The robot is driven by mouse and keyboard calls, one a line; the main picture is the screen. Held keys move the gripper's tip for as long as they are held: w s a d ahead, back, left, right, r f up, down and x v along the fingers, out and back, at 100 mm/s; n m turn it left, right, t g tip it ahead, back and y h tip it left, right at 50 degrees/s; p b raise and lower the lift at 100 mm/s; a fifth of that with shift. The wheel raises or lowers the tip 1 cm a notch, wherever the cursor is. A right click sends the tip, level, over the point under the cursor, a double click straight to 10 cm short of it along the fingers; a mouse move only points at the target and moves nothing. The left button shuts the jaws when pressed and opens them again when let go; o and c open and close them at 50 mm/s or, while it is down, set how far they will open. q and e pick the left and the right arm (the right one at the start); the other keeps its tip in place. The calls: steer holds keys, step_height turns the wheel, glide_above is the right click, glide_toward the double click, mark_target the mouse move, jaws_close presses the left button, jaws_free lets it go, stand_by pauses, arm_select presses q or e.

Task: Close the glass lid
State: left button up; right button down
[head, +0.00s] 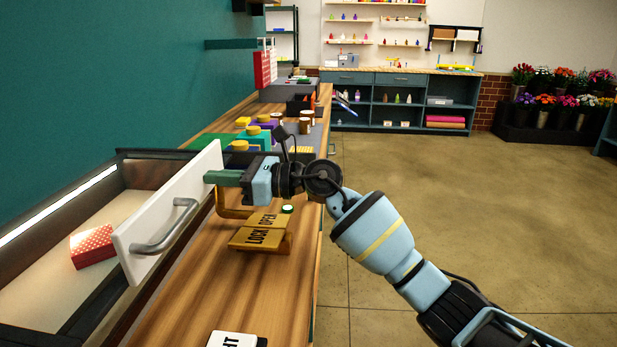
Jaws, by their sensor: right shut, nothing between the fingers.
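A dark-framed case (90,318) stands at the left, with a lit strip along its inner back side. A white front panel (168,210) with a grey bar handle (166,232) stands along its right side. I cannot clearly make out a glass pane or lid. My right gripper (212,177) is shut and empty, its green fingertips at the far upper end of the white panel. I cannot tell whether they touch it. A gold block marked LOCK OPEN (258,235) sits on the bench, just nearer than the gripper. My left gripper is not in view.
A red dotted box (93,245) lies inside the case. A white block with partly cut-off lettering (233,339) is at the bottom edge. Yellow-topped items (252,130) and jars crowd the wooden bench (240,295) farther back. Open floor lies to the right.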

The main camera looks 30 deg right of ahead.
mark_target(207, 195)
steer(key=x, duration=0.3)
steer(key=shift+w+a, duration=0.1)
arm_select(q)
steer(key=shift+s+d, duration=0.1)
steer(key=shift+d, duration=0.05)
arm_select(e)
steer(key=shift+r, duration=0.1)
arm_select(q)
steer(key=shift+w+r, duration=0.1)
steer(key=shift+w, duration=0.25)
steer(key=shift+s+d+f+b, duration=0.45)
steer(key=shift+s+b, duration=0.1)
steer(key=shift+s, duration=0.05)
arm_select(e)
steer(key=v, duration=1.4)
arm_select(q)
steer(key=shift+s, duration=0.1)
